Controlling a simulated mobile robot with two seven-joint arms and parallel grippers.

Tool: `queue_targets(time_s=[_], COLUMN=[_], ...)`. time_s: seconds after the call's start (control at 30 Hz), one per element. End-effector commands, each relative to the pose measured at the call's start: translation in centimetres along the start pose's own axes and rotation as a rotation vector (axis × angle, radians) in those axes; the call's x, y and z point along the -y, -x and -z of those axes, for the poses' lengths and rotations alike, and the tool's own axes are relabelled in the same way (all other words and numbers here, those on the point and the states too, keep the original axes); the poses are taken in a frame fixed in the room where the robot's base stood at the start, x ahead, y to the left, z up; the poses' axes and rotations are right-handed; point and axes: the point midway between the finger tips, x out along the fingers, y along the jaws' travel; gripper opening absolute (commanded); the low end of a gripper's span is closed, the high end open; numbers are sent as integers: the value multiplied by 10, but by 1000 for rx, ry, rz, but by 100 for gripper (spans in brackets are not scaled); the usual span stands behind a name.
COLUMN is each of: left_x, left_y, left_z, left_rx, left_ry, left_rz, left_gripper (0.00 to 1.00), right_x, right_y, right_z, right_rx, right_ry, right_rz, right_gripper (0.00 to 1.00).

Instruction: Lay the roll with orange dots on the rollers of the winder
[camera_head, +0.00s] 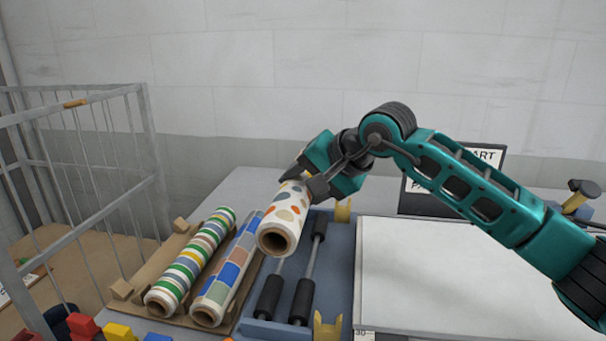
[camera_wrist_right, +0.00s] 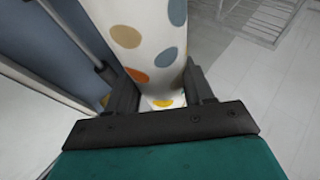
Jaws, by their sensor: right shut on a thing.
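The roll with orange dots (camera_head: 285,217) is white with orange, tan and grey-blue dots and an open brown core at its near end. My right gripper (camera_head: 303,183) is shut on it and holds it above the left part of the winder. In the right wrist view the dotted roll (camera_wrist_right: 150,45) stands between the two fingers (camera_wrist_right: 160,90). The winder (camera_head: 338,275) is a blue frame with two dark rollers (camera_head: 303,300) on rods and yellow end brackets. The rollers carry nothing; the roll hides part of their far ends. My left gripper is not in view.
A striped roll (camera_head: 190,262) and a roll with blue and tan patches (camera_head: 228,270) lie on a wooden rack (camera_head: 125,290) left of the winder. A white flat surface (camera_head: 450,280) lies to the right. A metal cage (camera_head: 150,130) stands at far left.

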Motion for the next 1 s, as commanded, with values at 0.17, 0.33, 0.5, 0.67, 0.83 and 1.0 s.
queue_targets(time_s=[0.17,0.33,0.5,0.67,0.83,1.0], left_x=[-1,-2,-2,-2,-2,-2], left_y=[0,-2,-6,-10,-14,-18], left_z=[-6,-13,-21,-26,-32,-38], left_rx=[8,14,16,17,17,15], left_ry=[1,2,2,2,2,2], left_rz=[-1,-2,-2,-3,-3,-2], left_gripper=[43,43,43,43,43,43], right_x=[-3,-11,-22,-33,-45,-57], right_y=[-3,-10,-21,-31,-43,-54], right_z=[-1,-4,-9,-13,-18,-23], right_rx=[0,0,0,0,0,1], right_ry=[0,-1,-1,-1,0,0], right_rz=[3,2,2,3,2,2], right_gripper=[10,10,10,10,10,10])
